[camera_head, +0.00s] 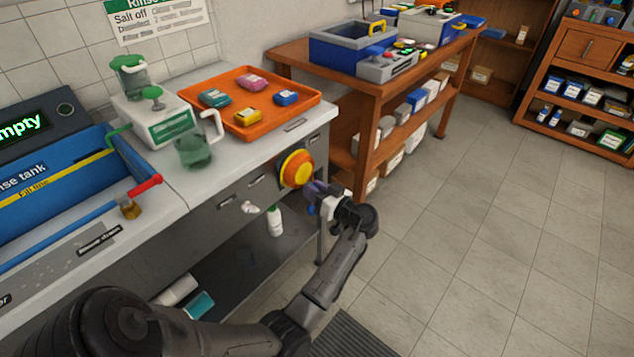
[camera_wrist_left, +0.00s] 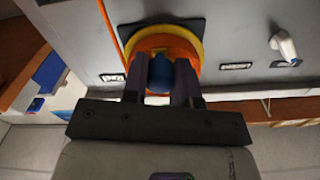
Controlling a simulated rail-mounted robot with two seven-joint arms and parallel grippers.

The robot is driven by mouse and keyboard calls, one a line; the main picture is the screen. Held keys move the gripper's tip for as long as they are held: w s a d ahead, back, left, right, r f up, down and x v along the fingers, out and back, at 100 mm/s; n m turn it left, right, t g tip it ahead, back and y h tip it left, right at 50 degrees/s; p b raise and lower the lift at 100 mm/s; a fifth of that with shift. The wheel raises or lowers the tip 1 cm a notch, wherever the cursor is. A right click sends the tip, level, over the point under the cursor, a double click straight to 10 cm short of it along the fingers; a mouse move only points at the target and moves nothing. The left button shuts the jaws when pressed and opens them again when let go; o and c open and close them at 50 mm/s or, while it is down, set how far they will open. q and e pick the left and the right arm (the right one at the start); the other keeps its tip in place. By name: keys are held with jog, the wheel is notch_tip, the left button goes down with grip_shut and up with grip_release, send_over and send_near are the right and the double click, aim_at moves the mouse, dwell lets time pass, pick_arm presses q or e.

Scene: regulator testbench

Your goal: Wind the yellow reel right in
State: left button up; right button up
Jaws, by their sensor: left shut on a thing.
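The yellow reel (camera_head: 297,168) is mounted on the grey front panel of the bench near its right end, with an orange face. In the left wrist view the reel (camera_wrist_left: 190,36) fills the upper middle, with a blue knob (camera_wrist_left: 160,78) standing out from its face. My left gripper (camera_head: 314,190) is at the reel's lower right in the head view. In the wrist view my left gripper (camera_wrist_left: 162,84) has its dark fingers on both sides of the blue knob, shut on it. The fingers hide part of the reel. My right gripper is not in view.
An orange tray (camera_head: 262,118) with several coloured blocks sits on the bench above the reel. A green-and-white dispenser (camera_head: 165,125) and a blue rinse tank (camera_head: 50,185) are to the left. A wooden table (camera_head: 372,85) stands beyond. The floor (camera_head: 450,240) at right is clear.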

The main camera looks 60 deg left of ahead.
aim_at(294, 183)
pick_arm(q)
jog(key=shift+s+d+r+m+p, duration=0.15)
jog(key=shift+s+r+m+p, duration=0.15)
jog(key=shift+m+p, duration=0.55)
jog(key=s+m+p, duration=0.1)
jog(key=m+p, duration=0.3)
jog(key=s+r+m+p, duration=0.1)
jog(key=m+p, duration=0.2)
jog(key=p, duration=0.1)
jog(key=s+d+r+m+p, duration=0.1)
jog(key=m+p, duration=0.3)
jog(key=shift+r+m+p, duration=0.15)
jog(key=shift+m+p, duration=0.2)
jog(key=shift+s+r+m+p, duration=0.1)
jog(key=shift+r+m+p, duration=0.05)
jog(key=shift+m+p, duration=0.7)
jog(key=shift+s+r+m+p, duration=0.1)
jog(key=shift+r+m+p, duration=0.05)
jog(key=shift+m+p, duration=0.65)
jog(key=o, duration=0.9)
jog(key=shift+w+d, duration=0.1)
